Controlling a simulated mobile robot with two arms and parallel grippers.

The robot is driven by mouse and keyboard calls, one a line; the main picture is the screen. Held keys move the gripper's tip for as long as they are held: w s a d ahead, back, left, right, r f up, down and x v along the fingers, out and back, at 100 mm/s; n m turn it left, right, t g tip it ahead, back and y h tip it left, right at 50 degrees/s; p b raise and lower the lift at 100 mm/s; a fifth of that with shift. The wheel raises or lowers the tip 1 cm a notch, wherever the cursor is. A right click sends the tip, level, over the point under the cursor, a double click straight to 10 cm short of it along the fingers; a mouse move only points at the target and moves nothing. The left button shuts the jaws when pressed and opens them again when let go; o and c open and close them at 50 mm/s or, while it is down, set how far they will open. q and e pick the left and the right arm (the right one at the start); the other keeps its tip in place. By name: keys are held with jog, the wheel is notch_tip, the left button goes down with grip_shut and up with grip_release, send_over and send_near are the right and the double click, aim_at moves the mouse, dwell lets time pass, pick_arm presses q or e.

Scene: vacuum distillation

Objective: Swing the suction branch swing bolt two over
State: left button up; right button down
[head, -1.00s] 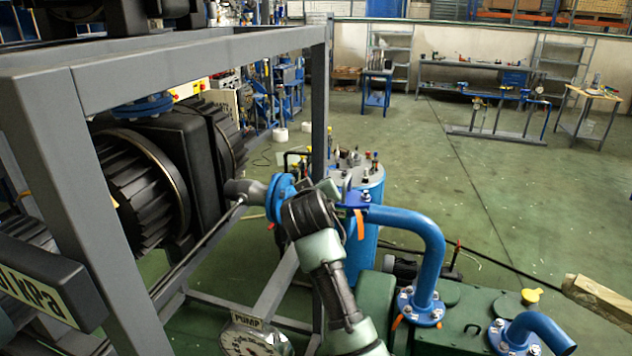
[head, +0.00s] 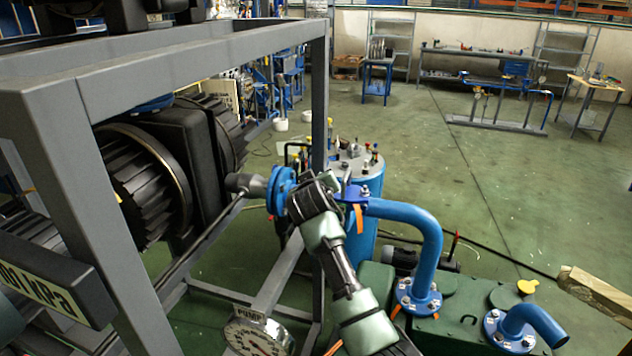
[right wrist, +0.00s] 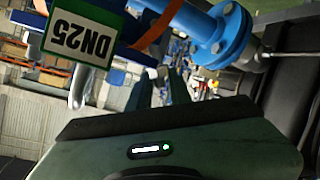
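The suction branch ends in a blue flange plate (head: 351,196) with an orange strap below it and a small silver bolt on top. A blue round flange (head: 282,190) is to its left. My right gripper (right wrist: 160,88) is between the two flanges; in the head view its own wrist hides most of it. In the right wrist view its two dark fingers stand apart with nothing visible between them. A silver rounded rod (right wrist: 79,86) hangs left of the fingers; I cannot tell whether it is swing bolt two. My left gripper is not seen.
A grey steel frame (head: 319,90) and a dark finned motor (head: 140,175) stand at left. A blue pipe (head: 428,240) bends down to a green tank on the right. A DN25 tag (right wrist: 82,38) hangs near my fingers. Open green floor lies behind.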

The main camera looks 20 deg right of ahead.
jog(key=shift+s+d+m+t+y+b, duration=0.3)
jog(key=shift+s+d+m+t+b, duration=0.15)
jog(key=shift+m+b, duration=0.4)
jog(key=shift+s+d+r+m+t+y+b, duration=0.15)
jog(key=shift+s+d+m+t+b, duration=0.1)
jog(key=shift+d+m+t+b, duration=0.35)
jog(key=shift+s+d+r+m+t+y+b, duration=0.25)
jog(key=shift+m+b, duration=0.25)
jog(key=shift+m, duration=0.25)
jog(key=shift+d, duration=0.1)
jog(key=c, duration=1.5)
grip_release()
jog(key=shift+c, duration=0.2)
